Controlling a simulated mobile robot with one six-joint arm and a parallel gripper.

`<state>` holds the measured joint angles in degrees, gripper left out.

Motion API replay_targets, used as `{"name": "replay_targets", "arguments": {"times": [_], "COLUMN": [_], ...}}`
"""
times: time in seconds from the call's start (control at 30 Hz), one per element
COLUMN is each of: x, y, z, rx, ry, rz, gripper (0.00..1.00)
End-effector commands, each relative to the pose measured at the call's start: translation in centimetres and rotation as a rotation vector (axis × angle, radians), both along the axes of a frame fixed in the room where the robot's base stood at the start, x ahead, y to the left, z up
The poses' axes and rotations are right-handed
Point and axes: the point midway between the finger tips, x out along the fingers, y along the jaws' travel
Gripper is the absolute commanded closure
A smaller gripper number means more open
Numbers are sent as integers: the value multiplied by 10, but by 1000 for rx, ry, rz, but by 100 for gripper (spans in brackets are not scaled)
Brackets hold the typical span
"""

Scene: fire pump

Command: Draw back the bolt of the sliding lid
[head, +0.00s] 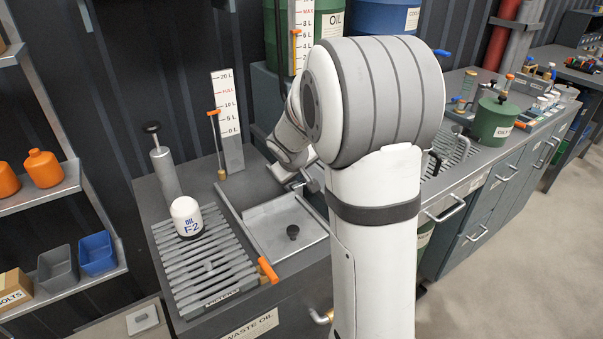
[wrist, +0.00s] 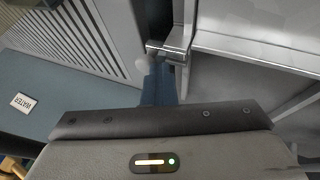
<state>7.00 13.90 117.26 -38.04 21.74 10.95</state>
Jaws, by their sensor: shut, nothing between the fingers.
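The sliding lid (head: 285,222) is a flat grey metal plate with a black knob (head: 292,232), set in the bench top beside the slatted rack. An orange handle (head: 268,270) sits at the lid's front left corner; I cannot tell whether it belongs to the bolt. My gripper (head: 311,182) is at the lid's far right corner, partly hidden by my arm. In the wrist view, my gripper (wrist: 162,66) is shut, its dark fingers together, close to a small bright metal piece (wrist: 172,48) at a grey edge. I cannot tell whether they touch.
A white oil filter (head: 187,217) stands on the slatted rack (head: 212,265) left of the lid. A green pot (head: 494,122) is on the bench to the right.

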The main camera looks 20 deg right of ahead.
Motion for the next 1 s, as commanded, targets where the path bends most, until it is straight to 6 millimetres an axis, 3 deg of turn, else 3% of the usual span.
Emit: {"name": "replay_targets", "arguments": {"times": [0.17,0.3,0.4,0.6,0.8,1.0], "x": [-2,-9,-21,-42,-54,-57], "y": [12,39,45,57,63,64], "z": [1,4,34,68,87,92], "rx": [-5,-4,-4,-3,-3,-2], "ry": [-5,-7,-8,-6,-3,-1], "rz": [-1,-4,-6,-8,-11,-12], "gripper": [100,100,100,100,100,100]}}
